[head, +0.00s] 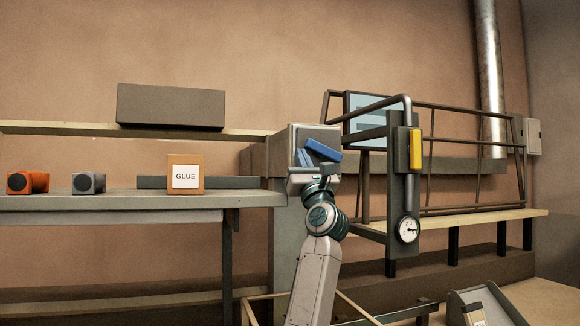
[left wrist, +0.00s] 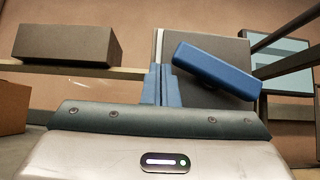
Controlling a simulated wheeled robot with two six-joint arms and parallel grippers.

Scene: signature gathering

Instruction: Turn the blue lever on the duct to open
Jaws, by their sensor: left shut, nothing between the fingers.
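The blue lever (head: 324,151) is a thick bar on the front of the grey duct (head: 313,131). It slants down from upper left to lower right. In the left wrist view the lever (left wrist: 222,72) lies above and to the right of my fingers, across the duct's grey face (left wrist: 200,47). My left gripper (head: 302,157) is shut and empty, its blue fingers pointing up in front of the duct. In the left wrist view the shut fingertips (left wrist: 160,72) are just left of the lever's upper left end. I cannot tell whether they touch it.
A shelf at left holds a GLUE box (head: 186,174), an orange block (head: 27,182) and a grey block (head: 88,183). A dark box (head: 170,106) rests above. To the right stand a post with a yellow handle (head: 416,149), a gauge (head: 408,230) and a metal railing (head: 470,160).

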